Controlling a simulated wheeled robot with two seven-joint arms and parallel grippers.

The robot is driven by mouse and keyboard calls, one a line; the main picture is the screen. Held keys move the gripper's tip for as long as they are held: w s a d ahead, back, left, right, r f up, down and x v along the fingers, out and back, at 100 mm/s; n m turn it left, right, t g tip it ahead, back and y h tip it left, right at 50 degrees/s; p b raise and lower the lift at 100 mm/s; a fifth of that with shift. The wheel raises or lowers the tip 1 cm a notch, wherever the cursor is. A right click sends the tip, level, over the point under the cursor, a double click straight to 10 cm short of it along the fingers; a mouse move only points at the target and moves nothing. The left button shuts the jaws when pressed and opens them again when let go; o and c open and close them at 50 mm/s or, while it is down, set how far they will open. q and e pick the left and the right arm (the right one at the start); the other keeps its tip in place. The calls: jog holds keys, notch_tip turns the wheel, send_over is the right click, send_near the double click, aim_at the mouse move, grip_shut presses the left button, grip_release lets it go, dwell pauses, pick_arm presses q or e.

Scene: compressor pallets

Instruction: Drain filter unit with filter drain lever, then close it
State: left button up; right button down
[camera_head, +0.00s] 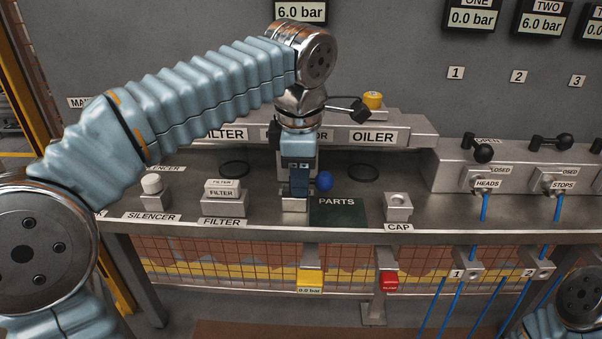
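My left gripper (298,190) points straight down over the bench, in front of the shelf and left of the dark PARTS mat. A blue ball (324,181) shows right beside its fingers. I cannot tell whether the ball is the filter drain lever's knob, or whether the fingers touch it. The shelf's FILTER label (225,135) is partly covered by my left arm, which hides the area around it. A box labelled FILTER (222,193) sits on the bench, left of the gripper. My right gripper is out of view; only part of that arm shows at the lower right.
An OILER label (373,137) is on the shelf, with a yellow knob (373,99) above it. A CAP holder (397,207) and a SILENCER piece (152,187) flank the bench area. Black-knobbed HEADS (482,152) and STOPS (563,145) levers stand at right.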

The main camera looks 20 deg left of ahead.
pick_arm(q)
jog(key=shift+c, duration=0.5)
grip_shut()
jog(key=shift+m, duration=0.3)
jog(key=m, duration=0.1)
jog(key=m+p, duration=0.1)
jog(key=m, duration=0.1)
jog(key=shift+s+r+m+h, duration=0.2)
jog(key=shift+m+h, duration=0.1)
jog(key=shift+h, duration=0.1)
jog(key=m+p, duration=0.1)
jog(key=m, duration=0.1)
jog(key=m+h+p, duration=0.1)
jog(key=m, duration=0.2)
jog(key=shift+s+a, duration=0.2)
jog(key=m, duration=0.4)
jog(key=shift+a+f+g+h+p, duration=0.1)
jog(key=shift+a+g+h+p, duration=0.05)
jog(key=shift+g+h+p, duration=0.2)
jog(key=shift+s+a+m+g, duration=0.1)
jog(key=shift+m+g, duration=0.1)
jog(key=shift+m, duration=0.9)
jog(key=shift+a+m+g, duration=0.1)
jog(key=shift+m+g, duration=0.05)
jog(key=shift+m, duration=0.95)
jog(key=shift+h, duration=0.25)
